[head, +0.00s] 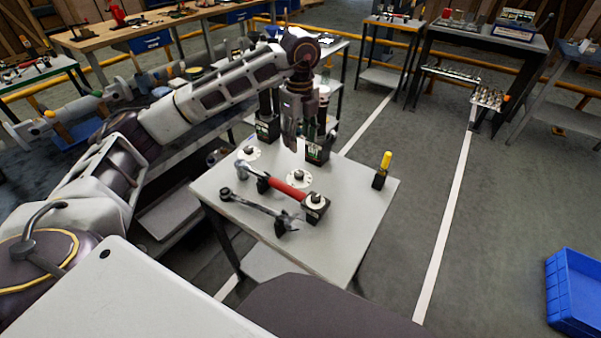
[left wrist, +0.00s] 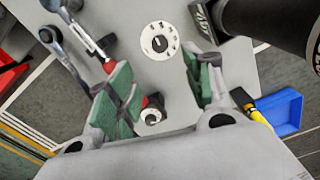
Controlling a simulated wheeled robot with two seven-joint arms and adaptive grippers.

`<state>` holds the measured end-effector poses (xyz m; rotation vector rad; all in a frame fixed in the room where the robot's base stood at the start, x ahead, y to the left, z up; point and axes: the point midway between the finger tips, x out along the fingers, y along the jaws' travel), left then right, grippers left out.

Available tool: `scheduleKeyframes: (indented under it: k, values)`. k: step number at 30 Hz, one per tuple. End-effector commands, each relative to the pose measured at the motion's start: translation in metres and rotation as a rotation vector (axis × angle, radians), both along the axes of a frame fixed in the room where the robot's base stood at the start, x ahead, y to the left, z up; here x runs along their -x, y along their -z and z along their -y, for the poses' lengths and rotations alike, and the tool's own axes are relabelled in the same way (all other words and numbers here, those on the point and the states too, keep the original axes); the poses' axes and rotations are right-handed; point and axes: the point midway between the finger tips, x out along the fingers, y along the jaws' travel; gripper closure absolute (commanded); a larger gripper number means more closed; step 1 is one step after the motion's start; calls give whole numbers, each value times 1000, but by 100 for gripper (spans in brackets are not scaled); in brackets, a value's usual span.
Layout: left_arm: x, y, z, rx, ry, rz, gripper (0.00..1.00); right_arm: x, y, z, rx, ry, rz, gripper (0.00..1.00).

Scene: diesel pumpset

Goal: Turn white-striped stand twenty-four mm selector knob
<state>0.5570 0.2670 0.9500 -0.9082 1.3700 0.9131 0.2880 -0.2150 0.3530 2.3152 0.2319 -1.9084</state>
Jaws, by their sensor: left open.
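A grey table (head: 352,185) carries a few knobs with white dials. One dial knob (head: 298,179) sits mid-table; what looks like the same one shows in the left wrist view (left wrist: 160,41). Another dial knob (head: 248,153) is farther back left. A third knob (head: 316,203) tops a dark block near the front; it seems to show between my fingers in the left wrist view (left wrist: 151,116). I cannot make out white stripes or size marks. My left gripper (head: 291,143) is open, fingers down, empty, above the table's back part. My right gripper is not in view.
A red-handled tool (head: 284,188) and a wrench (head: 256,208) lie by the knobs. A yellow-handled tool (head: 385,162) stands at the right edge. Tall dark items with labelled bases (head: 318,151) stand at the back. A blue bin (head: 575,295) is on the floor.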

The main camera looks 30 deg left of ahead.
Motion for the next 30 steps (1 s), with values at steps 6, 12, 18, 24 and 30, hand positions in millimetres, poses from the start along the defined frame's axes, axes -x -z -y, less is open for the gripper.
scheduleKeyframes:
  k: [6, 12, 18, 24, 30]
  values:
    - [0, 0, 0, 2, 1, 0, 49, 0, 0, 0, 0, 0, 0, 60]
    - [0, 6, 1, 3, 2, -1, 49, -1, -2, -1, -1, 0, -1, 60]
    - [1, 23, 1, 3, 2, -2, 49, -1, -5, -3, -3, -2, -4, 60]
    - [1, 49, 0, 2, 2, -3, 49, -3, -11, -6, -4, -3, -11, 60]
    - [0, 75, 1, 2, 2, -2, 49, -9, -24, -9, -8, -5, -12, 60]
